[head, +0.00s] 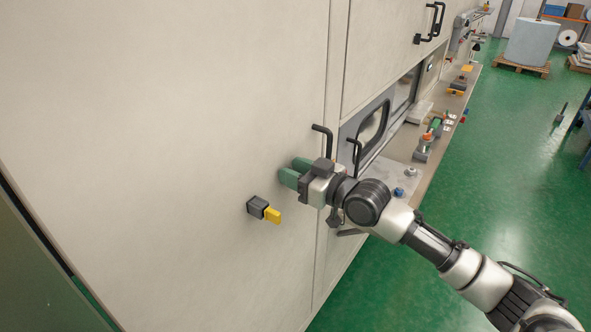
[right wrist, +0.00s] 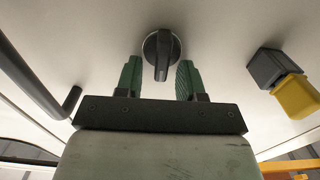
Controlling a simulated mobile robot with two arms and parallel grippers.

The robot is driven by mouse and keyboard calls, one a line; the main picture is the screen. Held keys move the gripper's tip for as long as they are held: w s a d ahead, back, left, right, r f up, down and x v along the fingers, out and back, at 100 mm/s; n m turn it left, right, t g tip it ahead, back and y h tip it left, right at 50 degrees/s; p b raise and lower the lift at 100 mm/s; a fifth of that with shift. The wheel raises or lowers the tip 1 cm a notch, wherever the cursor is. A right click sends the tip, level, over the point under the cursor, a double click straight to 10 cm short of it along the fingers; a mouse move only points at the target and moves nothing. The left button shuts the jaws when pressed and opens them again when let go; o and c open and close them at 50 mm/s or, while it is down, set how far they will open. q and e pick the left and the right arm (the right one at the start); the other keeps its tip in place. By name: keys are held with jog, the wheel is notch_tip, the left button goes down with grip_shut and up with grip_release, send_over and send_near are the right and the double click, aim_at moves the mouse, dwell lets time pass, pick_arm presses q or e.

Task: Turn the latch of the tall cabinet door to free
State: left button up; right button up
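The tall cabinet door (head: 170,120) is a large pale beige panel that fills the left of the head view. Its latch (right wrist: 162,55) is a dark round knob with a raised bar, seen in the right wrist view; the bar points down in that picture. In the head view the latch is hidden by my right gripper (head: 290,170). That gripper's green fingers are apart and empty, close to the door. In the right wrist view the fingertips (right wrist: 159,70) stand on either side of the latch bar, with a gap on both sides. My left gripper is in neither view.
A black bar handle (head: 328,140) stands out from the door just above my right gripper. A black block with a yellow tab (head: 272,215) sits below and left of it. A bench with tools (head: 425,150) runs along the machine to the right. Green floor beyond is open.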

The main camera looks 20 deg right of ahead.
grip_shut()
jog(key=shift+m, duration=0.3)
jog(key=m, duration=0.4)
jog(key=d+m, duration=0.1)
jog(key=m, duration=0.2)
jog(key=shift+w+f, duration=0.25)
jog(key=shift+w, duration=0.15)
jog(key=m, duration=0.3)
jog(key=f+m+p, duration=0.1)
jog(key=m, duration=0.2)
jog(key=m+p, duration=0.1)
jog(key=m, duration=0.3)
jog(key=shift+w+d+f, duration=0.25)
jog(key=shift+d+f, duration=0.05)
jog(key=shift+d, duration=0.05)
jog(key=shift+m+p, duration=0.3)
